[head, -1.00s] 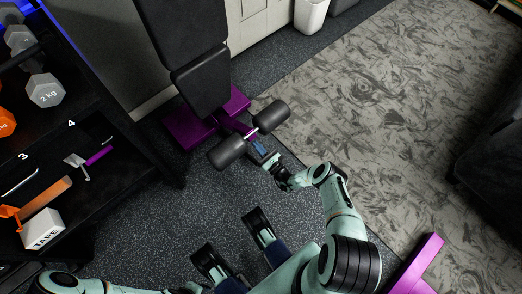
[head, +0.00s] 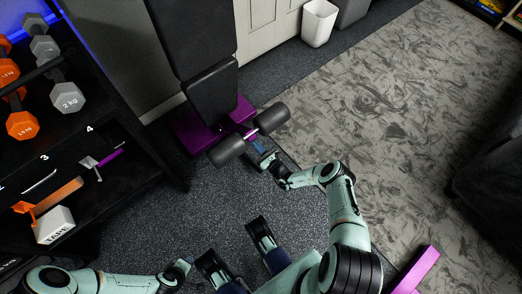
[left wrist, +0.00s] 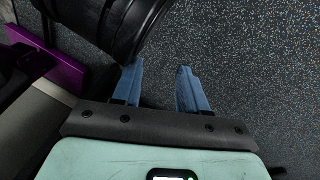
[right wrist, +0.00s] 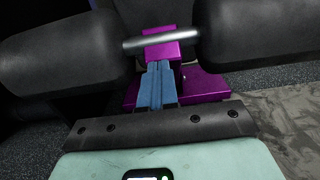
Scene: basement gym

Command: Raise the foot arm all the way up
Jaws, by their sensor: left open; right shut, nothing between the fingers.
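The foot arm is a purple bar with a silver cross rod and two black foam rollers (head: 273,118), low at the foot of a black padded bench (head: 212,92). In the right wrist view the rollers (right wrist: 70,52) lie left and right, with the purple bracket (right wrist: 160,48) between them. My right gripper (head: 260,150) is at the near side of the rollers. Its blue fingers (right wrist: 157,85) are shut together, empty, pointing at the bracket; whether they touch it I cannot tell. My left gripper (left wrist: 160,85) is open and empty above the dark floor, near a large black part.
A black rack (head: 130,165) with dumbbells (head: 68,97) and a tape box (head: 54,225) stands at the left. A white bin (head: 319,24) stands at the back. A purple bar (head: 415,270) is at lower right. The patterned carpet (head: 390,110) at right is clear.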

